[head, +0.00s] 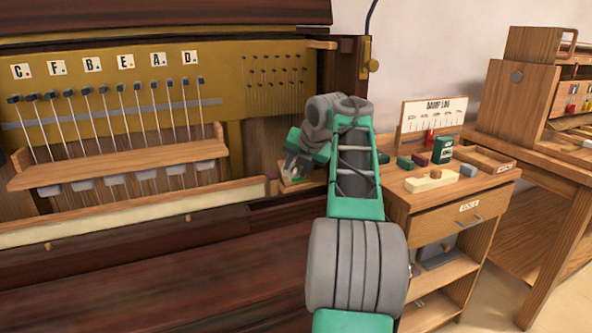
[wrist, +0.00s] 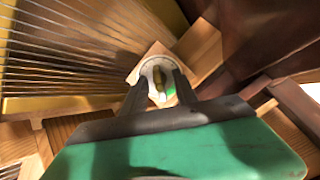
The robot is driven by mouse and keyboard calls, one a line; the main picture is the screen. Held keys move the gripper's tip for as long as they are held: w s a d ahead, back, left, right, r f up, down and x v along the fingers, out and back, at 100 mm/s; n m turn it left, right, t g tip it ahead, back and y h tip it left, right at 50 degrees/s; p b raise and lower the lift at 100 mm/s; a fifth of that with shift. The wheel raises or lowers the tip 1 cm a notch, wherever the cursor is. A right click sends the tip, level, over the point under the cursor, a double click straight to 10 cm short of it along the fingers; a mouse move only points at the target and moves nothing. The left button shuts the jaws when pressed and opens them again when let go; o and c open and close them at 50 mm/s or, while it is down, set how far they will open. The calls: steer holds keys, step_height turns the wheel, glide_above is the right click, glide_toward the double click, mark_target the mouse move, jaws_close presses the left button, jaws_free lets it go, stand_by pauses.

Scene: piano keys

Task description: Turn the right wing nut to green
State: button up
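A small brass wing nut (wrist: 157,76) sits on a round pale dial (wrist: 147,68) in the wrist view. A green patch (wrist: 170,93) shows on the dial's lower right. My gripper (wrist: 160,76) has its two dark fingers apart, one on each side of the wing nut. I see a gap around the nut and no clear contact. In the head view my gripper (head: 294,168) reaches down at the right end of the piano's key bed, and the nut is hidden there. I cannot make out a second wing nut.
The piano's wires and hammers (head: 110,105) stand left of my gripper. A dark wooden side post (head: 343,75) rises behind my arm. A workbench (head: 460,195) at right holds several coloured blocks and a chart board (head: 432,113).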

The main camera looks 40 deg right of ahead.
steer(key=shift+s+a+r, duration=0.1)
steer(key=shift+s+r, duration=0.3)
steer(key=shift+r, duration=0.1)
steer(key=shift+c, duration=0.3)
jaws_close()
